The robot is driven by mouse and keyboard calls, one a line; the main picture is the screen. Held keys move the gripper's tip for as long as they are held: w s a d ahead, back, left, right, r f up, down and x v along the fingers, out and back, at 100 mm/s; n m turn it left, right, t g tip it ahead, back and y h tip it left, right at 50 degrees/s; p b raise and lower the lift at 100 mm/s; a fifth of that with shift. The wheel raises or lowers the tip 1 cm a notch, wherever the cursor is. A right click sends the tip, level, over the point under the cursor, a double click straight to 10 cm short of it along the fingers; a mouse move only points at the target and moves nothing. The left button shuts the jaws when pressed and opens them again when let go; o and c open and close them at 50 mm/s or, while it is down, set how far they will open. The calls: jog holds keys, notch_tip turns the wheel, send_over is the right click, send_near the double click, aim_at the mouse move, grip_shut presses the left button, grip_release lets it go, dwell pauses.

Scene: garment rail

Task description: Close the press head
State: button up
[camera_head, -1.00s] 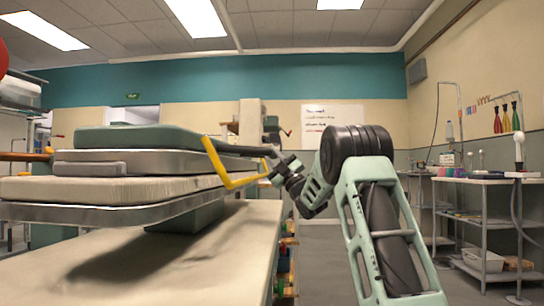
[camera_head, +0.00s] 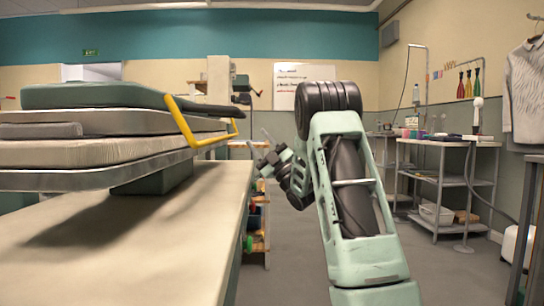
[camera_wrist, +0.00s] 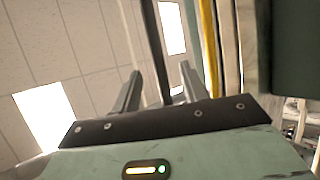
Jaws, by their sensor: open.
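The press stands at the left in the head view. Its green press head (camera_head: 95,95) lies low and nearly level over the cream padded lower board (camera_head: 100,152). I cannot tell whether the two touch all along. The yellow handle (camera_head: 187,127) sticks out from the head's right end. My gripper (camera_head: 262,148) is open and empty, just right of the handle and apart from it. In the wrist view my two fingers (camera_wrist: 160,85) point at the ceiling with nothing clasped. The yellow handle (camera_wrist: 210,45) runs beside them on the right.
The press sits over a long pale table (camera_head: 130,240), whose right edge borders open grey floor (camera_head: 310,270). A shelf with colored items (camera_head: 258,225) is beside that edge. Metal tables (camera_head: 445,180) and a hanging white garment (camera_head: 525,90) are at the right.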

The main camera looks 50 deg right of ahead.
jog(key=v, duration=0.6)
jog(key=shift+s+f, duration=0.15)
jog(key=shift+f, duration=0.05)
jog(key=shift+r, duration=0.1)
dwell(0.5)
